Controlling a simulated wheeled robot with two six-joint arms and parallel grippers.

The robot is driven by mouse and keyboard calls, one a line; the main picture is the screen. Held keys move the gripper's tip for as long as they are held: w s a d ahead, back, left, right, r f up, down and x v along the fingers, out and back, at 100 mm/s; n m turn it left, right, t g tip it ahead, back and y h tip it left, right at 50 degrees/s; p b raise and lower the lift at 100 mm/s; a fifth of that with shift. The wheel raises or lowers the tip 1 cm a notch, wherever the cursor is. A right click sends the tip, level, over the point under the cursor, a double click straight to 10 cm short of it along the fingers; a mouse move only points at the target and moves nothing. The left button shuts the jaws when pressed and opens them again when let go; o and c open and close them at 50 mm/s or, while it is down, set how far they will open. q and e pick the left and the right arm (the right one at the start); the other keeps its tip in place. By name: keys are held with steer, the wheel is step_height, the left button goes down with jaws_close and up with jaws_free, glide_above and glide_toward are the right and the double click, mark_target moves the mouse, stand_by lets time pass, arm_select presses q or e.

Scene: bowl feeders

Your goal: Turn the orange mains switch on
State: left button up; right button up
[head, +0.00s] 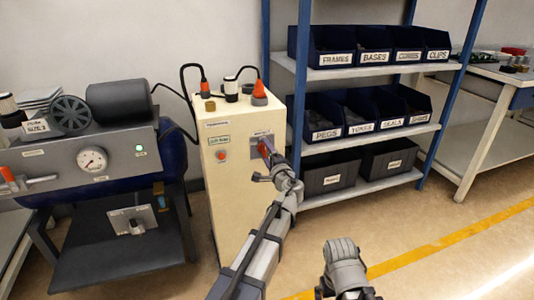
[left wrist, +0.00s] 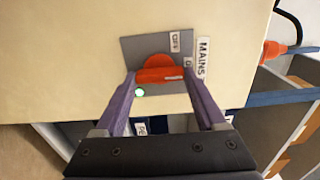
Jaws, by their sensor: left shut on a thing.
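The orange mains switch (left wrist: 160,69) is a round knob with a raised bar, on a grey plate (left wrist: 130,50) on the cream cabinet (head: 228,210). In the left wrist view the bar lies across the picture, between the tips of my two purple fingers. My left gripper (left wrist: 158,78) is shut on it. A label reading MAINS (left wrist: 202,58) and one reading OFF (left wrist: 174,41) are beside it. A green lamp (left wrist: 140,92) glows next to the knob. My right gripper's fingers do not show.
Orange and black plugs with cables stand on the cabinet top. A machine with a gauge (head: 92,159) and a lit green lamp (head: 140,148) is at left. A blue-framed shelf (head: 366,133) with labelled bins stands close right of the cabinet. The floor in front is clear.

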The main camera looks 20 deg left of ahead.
arm_select(q)
steer(key=o, duration=1.3)
steer(key=shift+d, duration=0.1)
steer(key=v, duration=0.7)
steer(key=shift+s+d, duration=0.2)
steer(key=shift+s, duration=0.1)
steer(key=shift+x, duration=3.95)
